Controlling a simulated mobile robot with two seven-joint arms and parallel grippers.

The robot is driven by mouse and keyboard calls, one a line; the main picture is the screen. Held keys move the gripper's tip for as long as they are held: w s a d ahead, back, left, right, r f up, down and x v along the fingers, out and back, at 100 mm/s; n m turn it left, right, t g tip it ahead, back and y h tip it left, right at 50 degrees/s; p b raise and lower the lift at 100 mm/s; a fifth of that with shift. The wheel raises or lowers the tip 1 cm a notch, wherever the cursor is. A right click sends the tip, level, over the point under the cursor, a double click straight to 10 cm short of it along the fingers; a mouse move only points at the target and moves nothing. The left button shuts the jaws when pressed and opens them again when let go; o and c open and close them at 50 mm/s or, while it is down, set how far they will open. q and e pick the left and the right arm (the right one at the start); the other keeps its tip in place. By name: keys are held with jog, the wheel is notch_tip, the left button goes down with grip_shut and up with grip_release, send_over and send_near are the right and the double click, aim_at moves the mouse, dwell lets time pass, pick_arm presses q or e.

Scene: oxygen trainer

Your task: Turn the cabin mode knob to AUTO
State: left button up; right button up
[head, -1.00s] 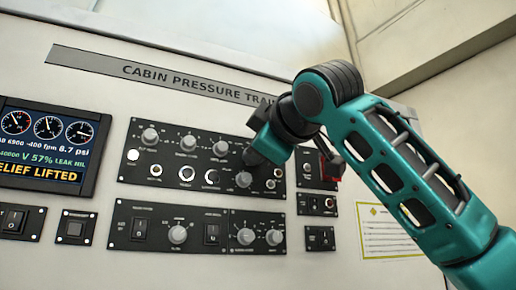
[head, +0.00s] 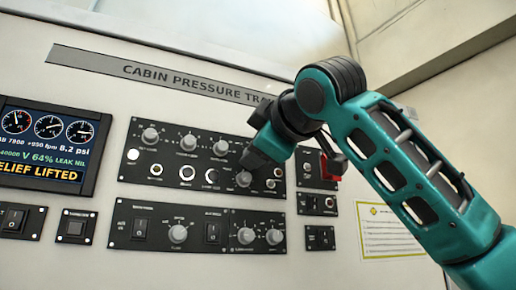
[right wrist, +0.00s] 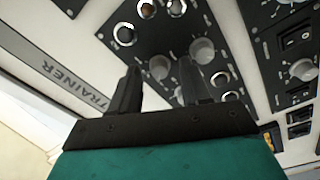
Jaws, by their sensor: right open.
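My right gripper (head: 246,164) is in front of the lower right of the upper control panel (head: 130,190). Its fingertips are close to a grey knob (head: 244,179); contact cannot be told. In the right wrist view the right gripper (right wrist: 160,82) is open, with two dark fingers apart. A grey knob (right wrist: 160,67) shows between the fingers, and a larger one (right wrist: 202,50) beyond the right fingertip. The panel labels are too small to read, so I cannot tell which knob is the cabin mode knob or where it points. My left gripper is out of view.
A lower panel (head: 190,246) holds rocker switches and several knobs. A lit display (head: 50,145) reads RELIEF LIFTED. A red guarded switch (head: 330,166) and small switch panels stand right of the knob panels, close to my arm. A yellow-edged notice (head: 390,233) is farther right.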

jog(key=b+v, duration=0.3)
jog(key=v, duration=0.9)
jog(key=shift+s, duration=0.2)
jog(key=shift+d, duration=0.1)
